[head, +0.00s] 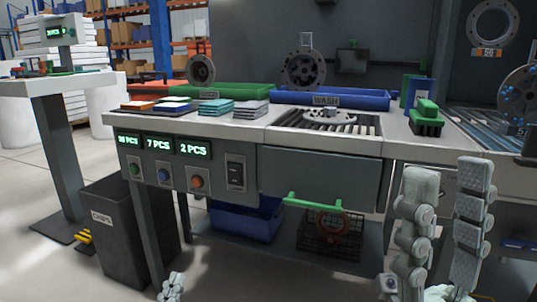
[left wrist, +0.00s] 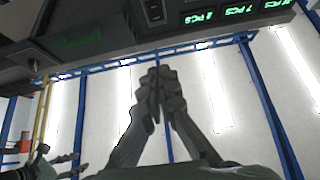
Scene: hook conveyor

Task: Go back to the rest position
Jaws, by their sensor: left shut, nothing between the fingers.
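My left gripper (head: 172,287) shows only as a small grey tip at the bottom left of the head view, below and in front of the bench. In the left wrist view its fingers (left wrist: 158,75) meet at the tips, shut and empty. My right gripper (head: 446,172) is at the lower right of the head view, in front of the bench. Its two grey fingers stand upright and apart, open, with nothing between them.
The wash bench (head: 230,130) holds trays, stacked coloured plates and a green brush (head: 426,118). A green handle (head: 318,203) sticks out below its front. A dark chips bin (head: 120,235) stands at the left. Floor between bin and side table (head: 55,85) is partly free.

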